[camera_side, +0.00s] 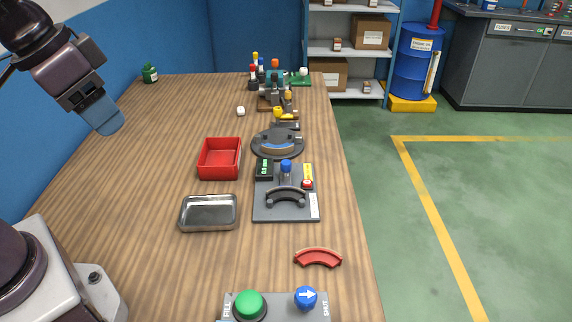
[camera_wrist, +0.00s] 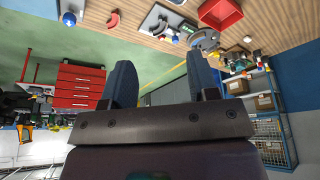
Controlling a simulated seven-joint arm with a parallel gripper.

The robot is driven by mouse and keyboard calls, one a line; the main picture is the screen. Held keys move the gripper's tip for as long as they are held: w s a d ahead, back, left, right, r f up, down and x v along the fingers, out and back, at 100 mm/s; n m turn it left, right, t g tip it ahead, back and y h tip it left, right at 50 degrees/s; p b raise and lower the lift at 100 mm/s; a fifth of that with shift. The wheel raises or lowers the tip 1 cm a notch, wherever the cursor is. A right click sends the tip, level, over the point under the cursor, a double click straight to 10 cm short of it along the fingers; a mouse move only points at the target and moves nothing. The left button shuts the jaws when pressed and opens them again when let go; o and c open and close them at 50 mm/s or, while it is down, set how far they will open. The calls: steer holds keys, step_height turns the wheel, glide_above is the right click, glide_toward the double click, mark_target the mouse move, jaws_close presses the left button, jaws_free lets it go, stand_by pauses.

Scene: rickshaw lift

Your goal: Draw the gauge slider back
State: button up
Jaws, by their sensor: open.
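The gauge is a grey plate (camera_side: 285,213) at the middle right of the table in the side view, with a small dark green-lettered display (camera_side: 264,169). A blue-topped knob (camera_side: 286,166), which looks like the slider, stands at its far edge. A dark curved piece (camera_side: 286,192) lies across the plate in front of the knob. My gripper (camera_side: 108,118) is high at the upper left, far from the gauge. In the wrist view its two blue-grey fingers (camera_wrist: 161,80) are apart with nothing between them. The gauge also shows small at the top of the wrist view (camera_wrist: 158,20).
A red bin (camera_side: 220,172) and a metal tray (camera_side: 182,222) stand left of the gauge. A round grey fixture (camera_side: 258,148) is behind it. A loose red curved piece (camera_side: 318,257) and a button panel (camera_side: 275,312) are in front. The table's left part is clear.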

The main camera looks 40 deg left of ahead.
steer(key=w+d+f+g, duration=0.1)
steer(key=w+f+g, duration=0.3)
steer(key=w, duration=0.6)
steer(key=n+t+y, duration=0.2)
steer(key=n+t, duration=0.2)
steer(key=n, duration=0.2)
glide_toward(286, 162)
steer(key=x, duration=0.9)
steer(key=shift+w, duration=0.1)
